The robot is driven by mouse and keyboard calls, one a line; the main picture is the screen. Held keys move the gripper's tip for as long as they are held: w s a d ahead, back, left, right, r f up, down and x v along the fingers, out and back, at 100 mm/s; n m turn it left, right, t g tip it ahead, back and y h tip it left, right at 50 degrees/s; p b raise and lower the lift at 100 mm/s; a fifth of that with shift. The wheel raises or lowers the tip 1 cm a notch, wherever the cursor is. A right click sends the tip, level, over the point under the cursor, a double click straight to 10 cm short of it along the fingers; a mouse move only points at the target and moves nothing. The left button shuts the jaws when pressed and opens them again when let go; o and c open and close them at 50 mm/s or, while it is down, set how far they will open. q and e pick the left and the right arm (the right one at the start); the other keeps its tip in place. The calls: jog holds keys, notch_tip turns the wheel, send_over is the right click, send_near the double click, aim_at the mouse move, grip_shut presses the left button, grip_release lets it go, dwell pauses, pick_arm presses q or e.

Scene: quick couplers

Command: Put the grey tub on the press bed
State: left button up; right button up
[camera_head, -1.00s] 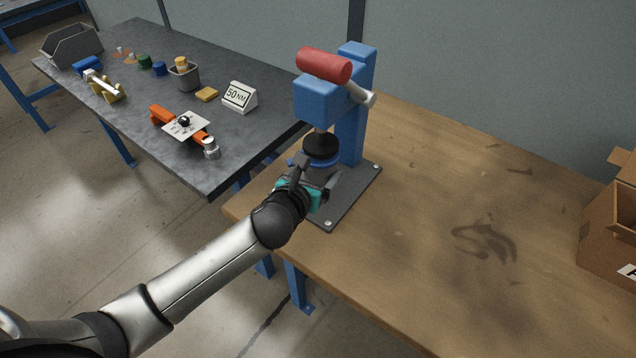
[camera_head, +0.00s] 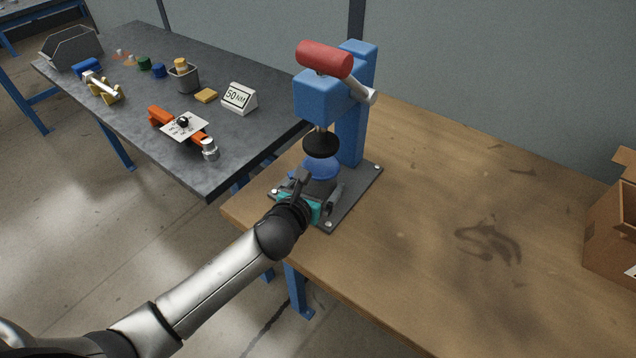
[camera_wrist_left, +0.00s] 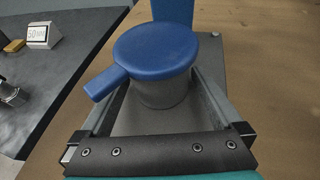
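The grey tub (camera_wrist_left: 163,92) with a blue lid and side tab stands upright between my left gripper's fingers in the left wrist view. In the head view its blue lid (camera_head: 321,168) shows below the black press pad (camera_head: 320,143), with a gap between them. My left gripper (camera_head: 320,187) has one finger on each side of the tub and appears shut on it. The tub is over the dark press bed (camera_head: 352,198), low and close to its surface. The tub's base is partly hidden, so I cannot tell whether it touches. My right gripper is out of view.
The blue press (camera_head: 350,120) with its red handle (camera_head: 324,58) rises behind the tub. A cardboard box (camera_head: 612,235) stands at the right of the wooden table. A dark bench (camera_head: 130,130) at left carries tools and small parts. The wooden table's middle is clear.

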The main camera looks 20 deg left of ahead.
pick_arm(q)
jog(key=shift+r, duration=0.2)
jog(key=p+v, duration=0.2)
jog(key=v, duration=1)
jog(key=shift+p, duration=0.4)
